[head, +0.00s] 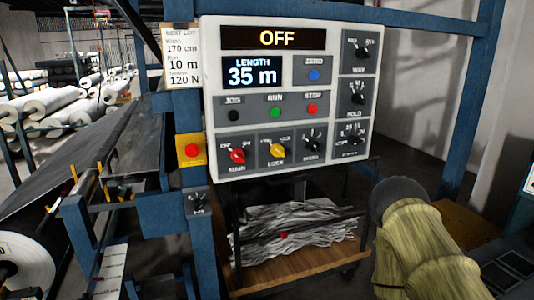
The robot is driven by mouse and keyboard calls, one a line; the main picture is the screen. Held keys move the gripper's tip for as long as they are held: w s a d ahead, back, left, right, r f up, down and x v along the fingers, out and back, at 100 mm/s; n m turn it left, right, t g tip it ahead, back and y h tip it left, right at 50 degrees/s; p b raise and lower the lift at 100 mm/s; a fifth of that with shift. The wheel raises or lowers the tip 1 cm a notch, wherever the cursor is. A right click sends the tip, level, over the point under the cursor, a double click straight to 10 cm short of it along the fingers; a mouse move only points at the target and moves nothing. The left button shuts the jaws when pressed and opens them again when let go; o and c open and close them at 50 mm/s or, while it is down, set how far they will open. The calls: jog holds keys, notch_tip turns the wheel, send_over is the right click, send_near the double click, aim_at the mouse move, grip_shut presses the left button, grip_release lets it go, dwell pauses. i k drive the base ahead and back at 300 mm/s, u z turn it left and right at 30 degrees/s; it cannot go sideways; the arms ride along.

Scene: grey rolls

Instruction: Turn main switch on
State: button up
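The main switch (238,156) is a red rotary knob at the lower left of the white control panel (213,90), with the label MAIN below it. Small position marks sit above the knob; its exact pointing is too small to tell. The display (277,38) at the top of the panel reads OFF in yellow letters. A yellowish arm link of mine with a dark round end shows at the lower right, apart from the switch. No gripper fingers show in this view.
A yellow LOCK knob (278,145) sits right of the main switch. Above are black, green (275,112) and red buttons. A red button on a yellow box (191,150) is at the left. A cart (290,270) with grey scraps stands below. Blue posts frame the panel.

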aim_at(237, 155)
jog(key=k, duration=1.2)
jog(key=u, duration=0.35)
jog(key=i, duration=0.75)
jog(key=u, duration=0.3)
